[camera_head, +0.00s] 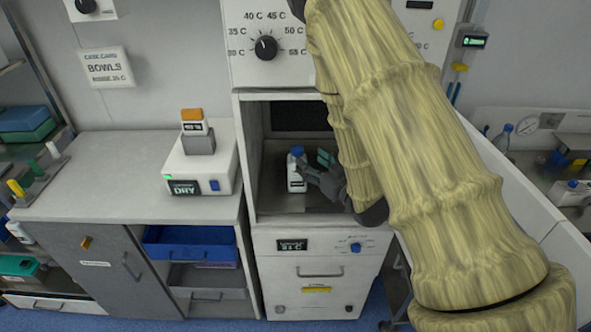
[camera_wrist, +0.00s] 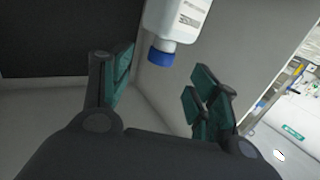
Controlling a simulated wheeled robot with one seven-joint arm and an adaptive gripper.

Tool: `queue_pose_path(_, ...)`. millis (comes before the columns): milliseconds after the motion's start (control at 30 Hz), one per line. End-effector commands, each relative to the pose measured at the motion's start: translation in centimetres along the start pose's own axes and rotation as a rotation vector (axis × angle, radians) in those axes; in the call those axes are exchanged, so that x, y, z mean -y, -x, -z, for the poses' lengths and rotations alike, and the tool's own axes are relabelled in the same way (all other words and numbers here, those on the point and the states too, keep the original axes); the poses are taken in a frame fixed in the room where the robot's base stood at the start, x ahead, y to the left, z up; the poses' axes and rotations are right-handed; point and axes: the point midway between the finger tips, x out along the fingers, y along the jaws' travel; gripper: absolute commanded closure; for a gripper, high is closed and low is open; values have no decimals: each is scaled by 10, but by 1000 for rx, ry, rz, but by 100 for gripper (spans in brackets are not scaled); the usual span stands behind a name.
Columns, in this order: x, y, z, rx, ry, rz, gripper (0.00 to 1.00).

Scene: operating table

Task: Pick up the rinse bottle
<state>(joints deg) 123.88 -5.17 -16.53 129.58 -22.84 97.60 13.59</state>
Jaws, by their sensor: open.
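The rinse bottle (camera_head: 296,172) is white with a blue cap and a printed label. It stands upright inside the open compartment of the white cabinet in the head view. My gripper (camera_head: 318,168) is in the same compartment, just to the right of the bottle. In the wrist view the bottle (camera_wrist: 178,22) shows at the top with its blue cap toward the fingers, its far end cut off by the frame. My gripper (camera_wrist: 160,92) is open, its teal-padded fingers apart with nothing between them. Whether a finger touches the bottle I cannot tell.
The compartment's left wall (camera_head: 250,160) and floor (camera_head: 283,204) are close around my gripper. An open white door (camera_head: 500,185) stands on the right. A counter (camera_head: 110,165) with a white DRY device (camera_head: 200,170) is on the left.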

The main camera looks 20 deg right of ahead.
Motion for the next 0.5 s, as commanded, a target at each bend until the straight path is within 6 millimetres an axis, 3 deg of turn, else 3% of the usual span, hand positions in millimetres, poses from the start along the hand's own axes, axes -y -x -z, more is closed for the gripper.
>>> queue_pose_path(100, 0, -15, 2, 1, 1, 0, 40)
queue_pose_path(500, 3, -45, 4, 2, 1, 4, 40)
